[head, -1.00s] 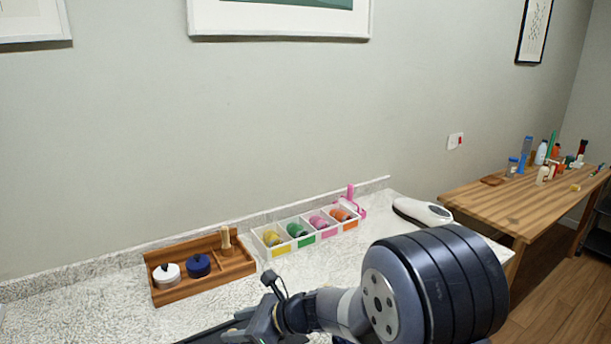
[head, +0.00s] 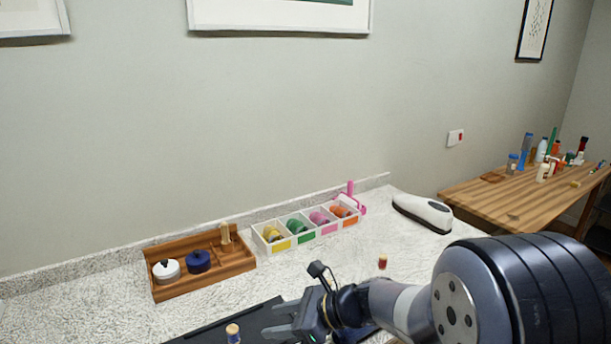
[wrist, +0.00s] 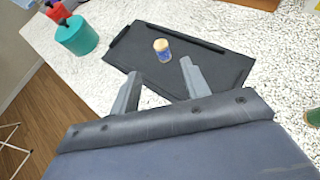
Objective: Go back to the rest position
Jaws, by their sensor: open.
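The same bottle (head: 233,333) shows left of my gripper in the head view, apart from the fingers.
A wooden tray (head: 172,291) holds a white pot and a blue pot. A white divided box (head: 262,241) holds coloured items. A small red item (head: 382,262) stands behind my arm. A teal container (wrist: 76,36) shows in the wrist view.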

